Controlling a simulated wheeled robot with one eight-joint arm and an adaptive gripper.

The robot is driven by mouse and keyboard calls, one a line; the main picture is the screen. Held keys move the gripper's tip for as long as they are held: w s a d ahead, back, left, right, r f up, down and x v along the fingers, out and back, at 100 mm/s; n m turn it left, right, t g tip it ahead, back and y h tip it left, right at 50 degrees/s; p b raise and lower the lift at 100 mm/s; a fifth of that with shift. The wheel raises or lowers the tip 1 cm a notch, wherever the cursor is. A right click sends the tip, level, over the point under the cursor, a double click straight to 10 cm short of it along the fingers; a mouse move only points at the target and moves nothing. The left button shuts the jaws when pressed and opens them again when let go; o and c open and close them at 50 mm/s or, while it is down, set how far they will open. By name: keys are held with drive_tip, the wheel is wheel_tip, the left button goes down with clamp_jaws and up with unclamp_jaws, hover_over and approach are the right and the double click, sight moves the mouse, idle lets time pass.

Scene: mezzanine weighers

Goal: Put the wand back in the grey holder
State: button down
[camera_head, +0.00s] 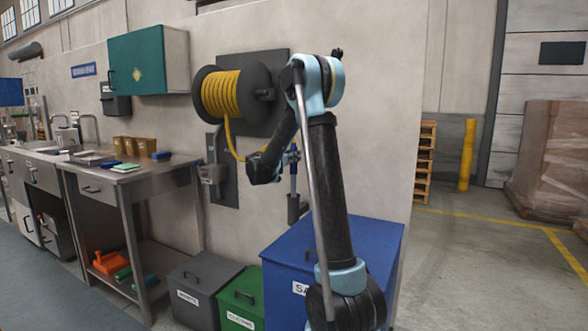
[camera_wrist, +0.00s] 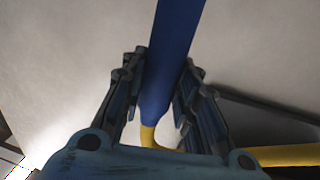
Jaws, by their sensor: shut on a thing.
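The wand shows as a blue shaft (camera_wrist: 172,60) between the fingers of my gripper (camera_wrist: 158,92) in the wrist view, with the yellow hose (camera_wrist: 285,156) at its lower end. In the head view my gripper (camera_head: 290,156) is shut on the wand (camera_head: 293,168), which hangs about upright in front of the wall. A dark cylindrical piece (camera_head: 294,209) is at its lower end; I cannot tell whether it belongs to the wand. The grey holder (camera_head: 213,173) is on a dark wall plate to the left, apart from my gripper, and looks empty.
A hose reel (camera_head: 238,93) with yellow hose hangs above, the hose looping down behind my arm. A blue bin (camera_head: 375,238), a green bin (camera_head: 241,297) and a grey bin (camera_head: 204,283) stand below. A steel bench (camera_head: 100,180) is at left. Open floor lies at right.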

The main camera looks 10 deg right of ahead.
sight(291, 165)
drive_tip(key=shift+f, duration=2.1)
drive_tip(key=c, duration=1.2)
unclamp_jaws()
drive_tip(key=shift+c, duration=0.2)
drive_tip(key=v, duration=1.2)
drive_tip(key=shift+r, duration=0.1)
